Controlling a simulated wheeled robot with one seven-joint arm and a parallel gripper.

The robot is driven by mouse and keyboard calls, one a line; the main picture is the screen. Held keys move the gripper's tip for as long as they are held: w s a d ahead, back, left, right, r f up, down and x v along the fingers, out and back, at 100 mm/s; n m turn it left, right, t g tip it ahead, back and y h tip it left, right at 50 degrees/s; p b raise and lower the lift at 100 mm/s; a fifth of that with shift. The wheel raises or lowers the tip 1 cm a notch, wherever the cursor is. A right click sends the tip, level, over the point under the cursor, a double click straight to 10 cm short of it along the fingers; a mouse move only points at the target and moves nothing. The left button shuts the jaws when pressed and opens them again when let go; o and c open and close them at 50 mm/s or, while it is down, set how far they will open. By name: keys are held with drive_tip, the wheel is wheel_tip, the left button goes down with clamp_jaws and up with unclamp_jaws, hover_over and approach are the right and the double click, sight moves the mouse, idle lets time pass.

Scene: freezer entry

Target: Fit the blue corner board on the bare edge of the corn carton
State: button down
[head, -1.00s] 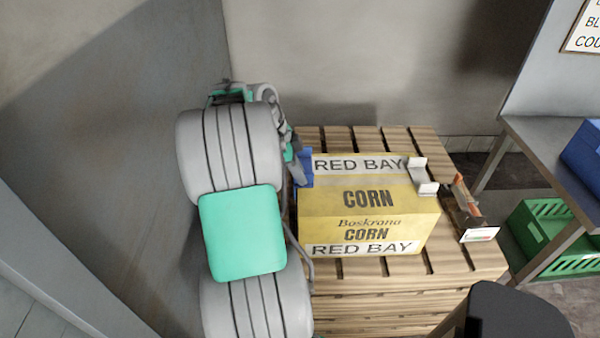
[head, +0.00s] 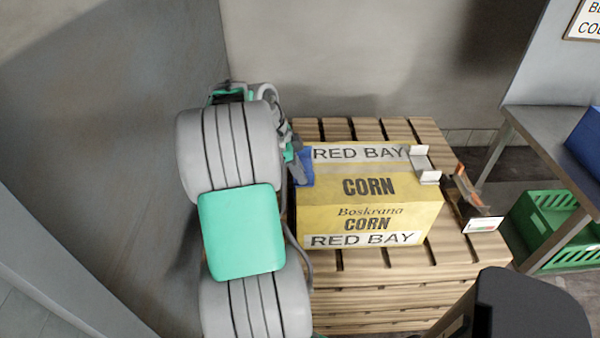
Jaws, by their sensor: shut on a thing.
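The corn carton (head: 372,187) is yellow with white RED BAY bands and sits on a wooden pallet (head: 335,292). The blue corner board (head: 304,168) shows at the carton's back left corner, beside my gripper (head: 297,168). My gripper is shut on the board, though its fingertips are small and partly hidden by my arm. The board is against or very close to the carton's left edge; I cannot tell if it is seated. A white corner board (head: 425,165) sits on the carton's right edge.
A tool with an orange part and a white label (head: 483,224) lies right of the carton. A green crate (head: 548,225) stands under a grey table (head: 560,145) with a blue bin (head: 588,150). A dark object (head: 520,310) stands at front right. Walls close in at left and back.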

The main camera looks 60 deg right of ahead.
drive_tip(key=shift+f, duration=0.15)
drive_tip(key=c, duration=1.5)
unclamp_jaws()
drive_tip(key=shift+o, duration=0.2)
drive_tip(key=p+v, duration=0.1)
drive_tip(key=v, duration=0.6)
drive_tip(key=shift+w+r, duration=0.15)
drive_tip(key=shift+r, duration=0.2)
drive_tip(key=shift+a, duration=0.1)
